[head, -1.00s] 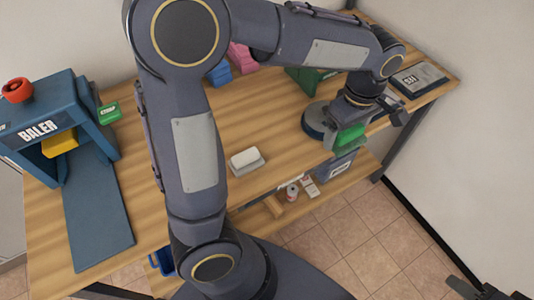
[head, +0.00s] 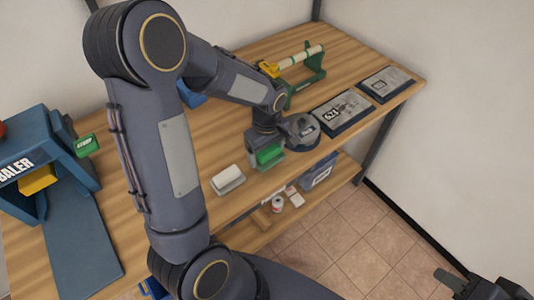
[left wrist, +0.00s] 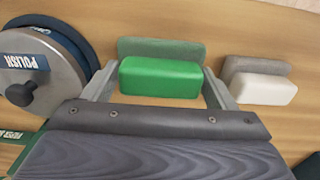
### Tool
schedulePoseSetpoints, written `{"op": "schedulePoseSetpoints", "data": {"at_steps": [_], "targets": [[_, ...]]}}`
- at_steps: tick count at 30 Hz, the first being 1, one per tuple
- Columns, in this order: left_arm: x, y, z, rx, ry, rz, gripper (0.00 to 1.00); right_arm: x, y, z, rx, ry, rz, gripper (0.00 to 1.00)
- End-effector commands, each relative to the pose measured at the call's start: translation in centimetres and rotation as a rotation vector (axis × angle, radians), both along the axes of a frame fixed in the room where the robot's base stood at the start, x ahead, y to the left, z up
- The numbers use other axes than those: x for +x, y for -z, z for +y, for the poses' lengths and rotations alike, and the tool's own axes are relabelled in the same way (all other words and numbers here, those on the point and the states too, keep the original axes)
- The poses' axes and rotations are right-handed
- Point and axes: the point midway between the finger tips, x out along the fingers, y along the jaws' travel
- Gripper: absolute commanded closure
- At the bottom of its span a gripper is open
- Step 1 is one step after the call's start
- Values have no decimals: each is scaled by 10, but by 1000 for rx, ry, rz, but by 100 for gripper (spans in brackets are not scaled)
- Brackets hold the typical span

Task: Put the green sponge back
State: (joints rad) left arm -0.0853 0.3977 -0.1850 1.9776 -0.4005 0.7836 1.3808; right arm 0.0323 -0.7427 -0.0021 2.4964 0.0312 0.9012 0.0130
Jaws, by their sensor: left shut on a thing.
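My left gripper (head: 268,158) is shut on the green sponge (head: 270,154), which sits between its two fingers. In the left wrist view the green sponge (left wrist: 160,78) shows a bright green front and a duller grey-green back. It is over the worktable (head: 195,215), close to the front edge; I cannot tell whether it touches the top. A white block with a grey back (head: 228,180) lies to its left, apart from it. My right gripper (head: 480,287) is partly in view at the bottom right corner; its jaws are unclear.
A round grey pot marked POLISH (left wrist: 45,75) on a dark blue base stands beside the sponge. The blue baler (head: 40,170) is at the left. Two dark-framed plates (head: 342,112) and a green roll stand (head: 300,78) are at the right. A lower shelf holds a blue bin (head: 318,172).

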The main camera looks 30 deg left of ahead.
Motion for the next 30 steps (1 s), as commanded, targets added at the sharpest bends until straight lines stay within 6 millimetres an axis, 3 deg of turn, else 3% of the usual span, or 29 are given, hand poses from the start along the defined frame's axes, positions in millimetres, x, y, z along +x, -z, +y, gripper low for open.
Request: {"op": "schedulePoseSetpoints", "data": {"at_steps": [4, 15, 16, 20, 30], "targets": [[0, 16, -1, -1, 0, 1, 42, 0, 0, 0, 0, 0, 0, 64], [0, 21, -1, 0, 0, -1, 42, 0, 5, 0, 0, 0, 0, 64], [0, 21, -1, 0, 0, -1, 19, 0, 4, 0, 0, 0, 0, 64], [0, 20, -1, 0, 0, -1, 2, 0, 3, 0, 0, 0, 0, 64], [0, 13, -1, -1, -1, -2, 0, 0, -1, 0, 0, 0, 0, 64]]}}
